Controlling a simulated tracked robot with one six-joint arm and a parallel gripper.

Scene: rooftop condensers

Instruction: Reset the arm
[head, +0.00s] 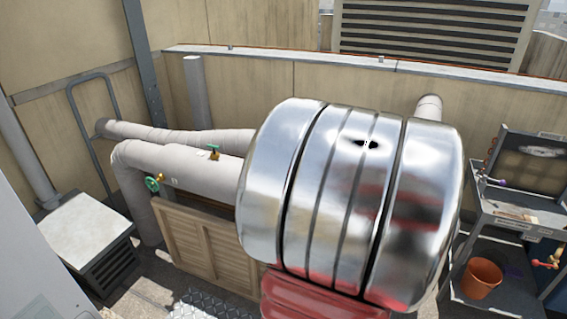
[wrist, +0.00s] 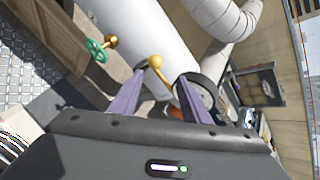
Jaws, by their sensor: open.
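My gripper (wrist: 162,80) shows in the wrist view with its two purple fingers apart. It is open, and I see nothing held in it. A yellow-orange knobbed part (wrist: 156,63) shows between and beyond the fingertips; I cannot tell whether a finger touches it. A round dark-rimmed part lies partly hidden behind the right finger. A green handwheel (wrist: 97,50) on a brass stem is to the left, apart from the fingers. In the head view I do not see my gripper, and the middle of that view is blocked.
A louvred wooden panel (head: 200,240) stands below. A grey shelf cart (head: 515,210) with an orange bucket (head: 482,278) is at right. Walls close the back.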

